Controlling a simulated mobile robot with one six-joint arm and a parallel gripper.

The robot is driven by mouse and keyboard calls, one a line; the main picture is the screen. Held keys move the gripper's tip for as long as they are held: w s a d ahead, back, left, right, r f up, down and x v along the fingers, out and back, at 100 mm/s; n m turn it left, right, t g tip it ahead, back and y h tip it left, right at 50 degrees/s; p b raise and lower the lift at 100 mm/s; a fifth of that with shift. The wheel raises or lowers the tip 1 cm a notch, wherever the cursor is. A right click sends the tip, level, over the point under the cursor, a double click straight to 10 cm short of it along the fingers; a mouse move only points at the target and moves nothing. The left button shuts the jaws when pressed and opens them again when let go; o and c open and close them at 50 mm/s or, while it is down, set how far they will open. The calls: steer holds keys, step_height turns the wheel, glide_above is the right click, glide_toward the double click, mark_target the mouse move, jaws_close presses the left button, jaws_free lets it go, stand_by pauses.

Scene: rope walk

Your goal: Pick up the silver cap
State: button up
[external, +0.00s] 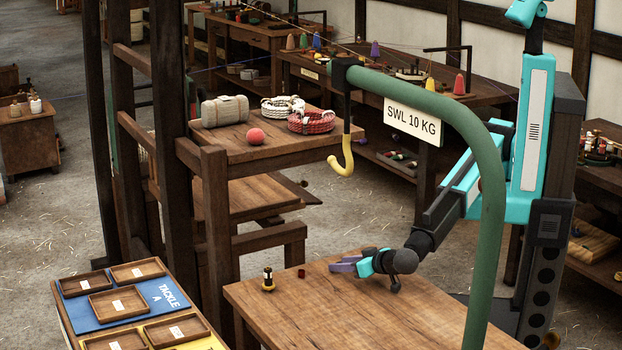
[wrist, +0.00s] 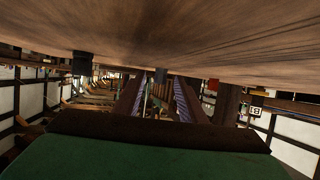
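I cannot make out a silver cap in either view. In the external view a small black-and-yellow item with a pale band (external: 267,280) stands upright near the left end of the wooden table (external: 400,320). A small dark red piece (external: 301,273) sits to its right. My gripper (external: 334,264) is low over the same table, to the right of both, with its purple fingers pointing left. In the wrist view, which looks upside down, the two striped fingers (wrist: 158,86) stand apart, and I see no object held between them.
A green post with a yellow hook (external: 346,160) and a load sign (external: 412,121) arches over the table. Wooden trays (external: 116,303) lie at lower left. The table's front middle is clear.

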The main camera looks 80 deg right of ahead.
jaws_close()
steer(key=shift+r, duration=0.1)
steer(key=shift+r+b, duration=0.55)
steer(key=shift+r, duration=0.55)
steer(key=s+d+r+b, duration=0.1)
steer(key=s+d, duration=0.2)
steer(key=s+d+b, duration=0.1)
steer(key=s+d, duration=0.3)
steer(key=s+d+r+b, duration=0.1)
steer(key=s+d+b, duration=0.1)
steer(key=s+d, duration=0.2)
steer(key=shift+d+r, duration=0.25)
steer(key=shift+r, duration=0.05)
